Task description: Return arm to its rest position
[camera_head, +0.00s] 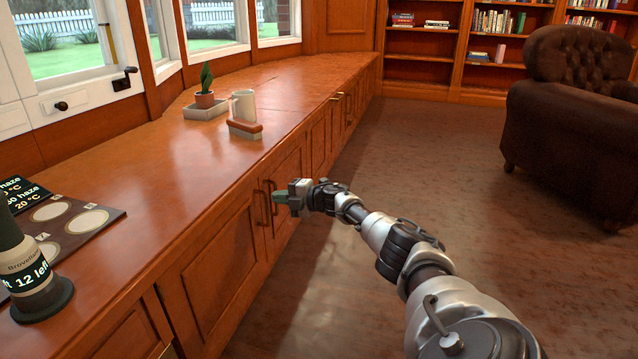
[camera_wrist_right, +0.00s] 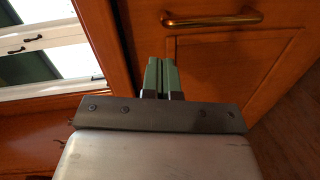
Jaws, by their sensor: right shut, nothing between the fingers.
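My right arm reaches in from the lower right of the head view. Its gripper (camera_head: 281,197) is in front of the cabinet doors below the long wooden counter, close to a door handle (camera_head: 262,207). In the right wrist view the two green fingers (camera_wrist_right: 161,76) are together with nothing between them. A brass handle (camera_wrist_right: 212,19) on a wooden panel lies beyond the fingertips there, apart from them in the picture. Whether the gripper touches the cabinet cannot be told from the head view. My left gripper is not in view.
The wooden counter (camera_head: 140,170) holds a potted plant (camera_head: 205,90), a white mug (camera_head: 243,104), a brush-like block (camera_head: 245,130), a dark board with pale discs (camera_head: 70,218) and a dark green device (camera_head: 30,270). A brown armchair (camera_head: 570,100) stands right. The floor between is clear.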

